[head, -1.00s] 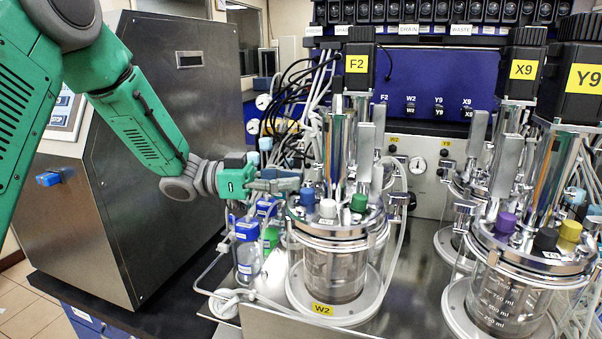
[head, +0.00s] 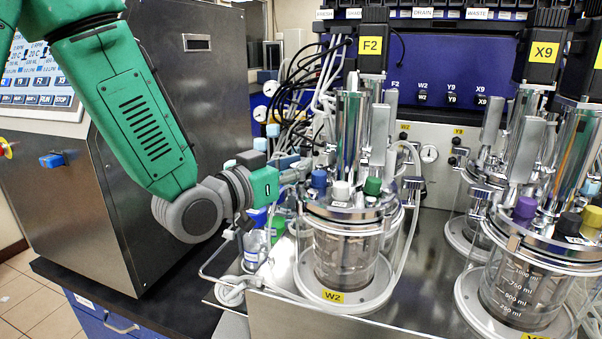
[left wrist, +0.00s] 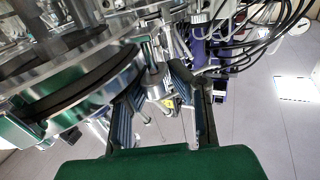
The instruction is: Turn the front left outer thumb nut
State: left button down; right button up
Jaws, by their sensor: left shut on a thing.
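The front left bioreactor vessel W2 (head: 345,255) stands upright on its base, with a metal lid (head: 350,212) carrying blue, white and green caps. My left gripper (head: 298,172) reaches from the left to the left edge of this lid. In the left wrist view my left gripper (left wrist: 157,85) has its two ribbed fingers on either side of a small metal thumb nut (left wrist: 154,80) beside the lid rim (left wrist: 80,85), and is shut on it. In the head view the nut is hidden by the gripper and lid parts. My right gripper is not in view.
A second bioreactor (head: 525,285) stands at the right. A steel cabinet (head: 200,90) stands at the left.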

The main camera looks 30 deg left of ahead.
pick_arm(q)
jog(key=shift+s+d+f+n+y+b, duration=0.15)
jog(key=shift+n+y+b, duration=0.1)
jog(key=shift+n+y, duration=0.55)
jog(key=shift+s+f+n+y+b, duration=0.2)
jog(key=shift+n+y, duration=0.3)
jog(key=shift+y, duration=0.6)
jog(key=shift+w+r+y, duration=0.1)
jog(key=shift+w+y, duration=0.05)
jog(key=shift+y, duration=0.15)
jog(key=c, duration=1.5)
grip_release()
jog(key=shift+o, duration=0.3)
jog(key=shift+r, duration=0.2)
jog(key=shift+h, duration=0.4)
